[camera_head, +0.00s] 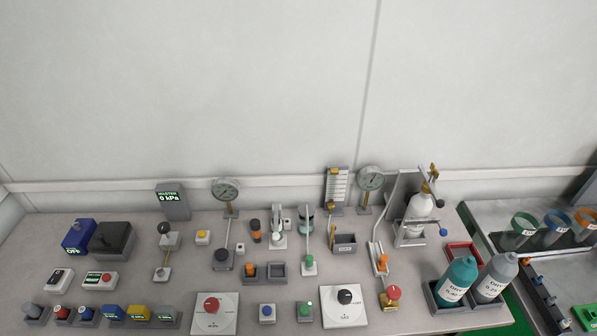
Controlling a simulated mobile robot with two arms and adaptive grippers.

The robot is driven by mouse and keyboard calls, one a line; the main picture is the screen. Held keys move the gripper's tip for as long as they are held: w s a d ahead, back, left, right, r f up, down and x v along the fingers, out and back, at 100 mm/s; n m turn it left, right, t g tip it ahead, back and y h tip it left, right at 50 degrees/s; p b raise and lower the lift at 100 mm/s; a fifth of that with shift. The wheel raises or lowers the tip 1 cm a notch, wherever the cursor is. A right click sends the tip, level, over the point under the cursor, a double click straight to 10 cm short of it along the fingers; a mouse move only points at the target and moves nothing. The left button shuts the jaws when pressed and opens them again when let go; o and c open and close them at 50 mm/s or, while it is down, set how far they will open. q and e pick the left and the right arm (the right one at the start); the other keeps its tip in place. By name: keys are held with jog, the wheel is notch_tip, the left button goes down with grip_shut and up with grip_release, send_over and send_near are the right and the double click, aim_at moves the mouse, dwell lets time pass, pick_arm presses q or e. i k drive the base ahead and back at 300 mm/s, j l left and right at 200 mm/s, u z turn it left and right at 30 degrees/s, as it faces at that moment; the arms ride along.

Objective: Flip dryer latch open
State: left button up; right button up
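No part marked as a dryer latch can be picked out at this size. A white cylinder (418,213) stands in a grey metal frame at the right of the bench, with brass fittings and a dark-ended lever (436,190) at its top. A teal bottle (456,283) and a grey bottle (494,278), both with labels reading "DRY", stand side by side in a dark tray at the front right. Whether any latch is open or closed cannot be told. Neither of my grippers is in view.
The grey bench (130,216) carries a red-knob dial plate (214,314), a black-knob dial plate (344,306), small button boxes, upright levers and gauges. A display box (172,202) reads 0 kPa. A second table with coloured rings stands at right. The wall behind is bare.

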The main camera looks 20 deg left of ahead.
aim_at(275, 236)
jog(key=k+l, duration=0.15)
jog(key=l, duration=0.2)
jog(key=k+l, duration=0.1)
jog(key=l, duration=0.2)
jog(key=k+l+u, duration=0.1)
jog(key=l, duration=0.25)
jog(key=k+l, duration=0.2)
jog(key=l+u, duration=0.05)
jog(key=l, duration=0.05)
